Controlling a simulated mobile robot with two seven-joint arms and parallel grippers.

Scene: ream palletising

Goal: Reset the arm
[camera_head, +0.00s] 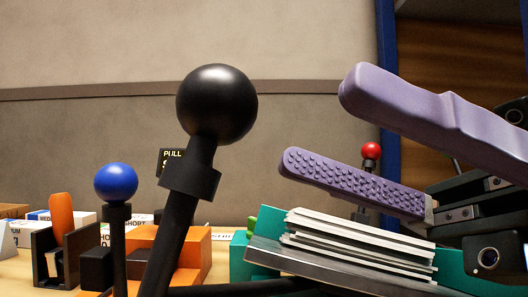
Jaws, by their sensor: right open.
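My right gripper (318,126) reaches in from the right with two purple fingers spread wide apart. The lower finger shows a studded pad, and nothing is between the fingers. Its tips are to the right of a large black ball (217,103) on a thick, tilted black shaft, with a visible gap between them in the picture. Which thing the task means by the arm, I cannot tell. My left gripper is not in view.
A blue ball lever (116,182) stands at left, and a red ball lever (371,150) behind the lower finger. A teal holder (262,237) carries several sheets (350,245) below my gripper. Orange blocks (190,250) and small boxes crowd the lower left. The upper left is free.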

